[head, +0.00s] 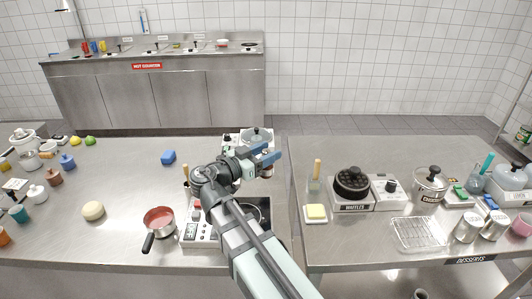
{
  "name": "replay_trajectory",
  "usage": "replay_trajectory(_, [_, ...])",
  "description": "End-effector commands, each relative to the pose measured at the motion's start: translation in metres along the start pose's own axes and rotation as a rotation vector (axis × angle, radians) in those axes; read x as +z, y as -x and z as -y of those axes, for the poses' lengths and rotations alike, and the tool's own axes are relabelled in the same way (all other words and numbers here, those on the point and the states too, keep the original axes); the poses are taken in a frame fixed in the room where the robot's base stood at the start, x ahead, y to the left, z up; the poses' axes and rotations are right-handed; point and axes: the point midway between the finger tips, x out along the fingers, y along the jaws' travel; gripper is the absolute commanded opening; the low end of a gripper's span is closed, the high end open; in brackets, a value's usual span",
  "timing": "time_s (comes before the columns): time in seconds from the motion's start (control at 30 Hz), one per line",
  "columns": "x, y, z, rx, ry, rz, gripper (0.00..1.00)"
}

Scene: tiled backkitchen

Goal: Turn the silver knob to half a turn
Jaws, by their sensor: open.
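My gripper (270,153) is near the middle of the picture, over the back of the left counter. Its two blue fingers are apart, with nothing seen between them. Just behind the fingers is a small white unit (228,139) with a grey, rounded top piece (257,134). The fingers and wrist partly cover this unit. I cannot tell whether the grey piece is the silver knob or a lid, nor whether the fingers touch it. No silver knob can be made out clearly elsewhere.
On the right counter are a waffle maker (351,184), a white box with a dark knob (390,186), and a wire rack (419,233).

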Motion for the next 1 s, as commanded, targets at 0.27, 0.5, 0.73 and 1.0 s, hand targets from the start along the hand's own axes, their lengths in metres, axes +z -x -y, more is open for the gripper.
replay_trajectory(0.27, [-0.0001,0.0,0.0,0.0,0.0,0.0,0.41])
replay_trajectory(0.5, [-0.0001,0.0001,0.0,0.0,0.0,0.0,0.18])
replay_trajectory(0.73, [-0.0001,0.0001,0.0001,0.001,0.0,0.0,0.01])
replay_trajectory(1.0, [-0.0005,-0.0008,0.0048,0.13,0.001,-0.001,0.01])
